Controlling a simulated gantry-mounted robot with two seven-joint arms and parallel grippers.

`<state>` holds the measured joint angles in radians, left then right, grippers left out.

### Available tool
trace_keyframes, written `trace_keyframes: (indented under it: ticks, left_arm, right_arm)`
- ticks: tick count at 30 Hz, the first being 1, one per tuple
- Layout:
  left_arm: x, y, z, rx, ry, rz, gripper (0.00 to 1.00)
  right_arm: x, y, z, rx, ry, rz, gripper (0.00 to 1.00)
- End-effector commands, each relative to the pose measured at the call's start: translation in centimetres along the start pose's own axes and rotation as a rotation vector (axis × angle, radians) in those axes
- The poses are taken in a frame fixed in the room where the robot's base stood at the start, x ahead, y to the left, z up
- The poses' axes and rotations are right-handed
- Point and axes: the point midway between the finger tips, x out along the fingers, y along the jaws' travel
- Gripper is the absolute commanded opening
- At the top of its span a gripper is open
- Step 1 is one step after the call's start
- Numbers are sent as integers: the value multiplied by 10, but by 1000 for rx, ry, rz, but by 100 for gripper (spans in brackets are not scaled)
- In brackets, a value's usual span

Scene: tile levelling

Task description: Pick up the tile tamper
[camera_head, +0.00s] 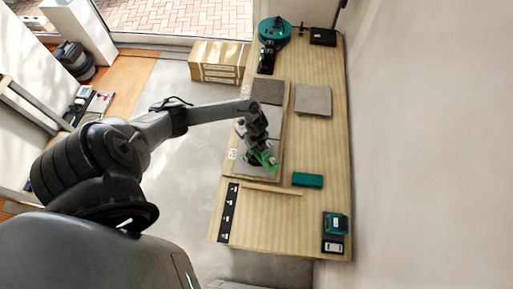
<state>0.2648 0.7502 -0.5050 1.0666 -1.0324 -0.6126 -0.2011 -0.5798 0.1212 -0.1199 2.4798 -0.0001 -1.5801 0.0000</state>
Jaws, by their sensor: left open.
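A flat teal block (307,180), which looks like the tile tamper, lies on the wooden table (325,150) right of its middle. My left gripper (267,161) is open, with bright green at its tips. It is over the near end of a board with grey tiles, up and left of the teal block and apart from it. My gripper and wrist hide part of the near tile (247,172). My right gripper is out of view.
Two more grey tiles (267,91) (313,99) lie farther back. A thin wooden strip (271,188) and a black strip (228,213) lie nearer. A teal device (336,223) is at the near right corner, and a round teal item (275,29) is at the far end.

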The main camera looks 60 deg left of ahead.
Motion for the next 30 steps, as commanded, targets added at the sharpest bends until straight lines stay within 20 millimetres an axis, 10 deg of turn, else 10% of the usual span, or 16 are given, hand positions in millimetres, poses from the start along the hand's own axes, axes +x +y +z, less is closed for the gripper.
trace_keyframes:
  ticks: [6,16,30]
  left_arm:
    - [0,0,0,0,0,0,55]
    - [-2,-2,0,-1,0,-3,7]
    - [-11,-2,1,0,-1,-4,7]
  right_arm:
    - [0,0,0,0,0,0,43]
    - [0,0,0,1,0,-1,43]
    - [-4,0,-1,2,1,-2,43]
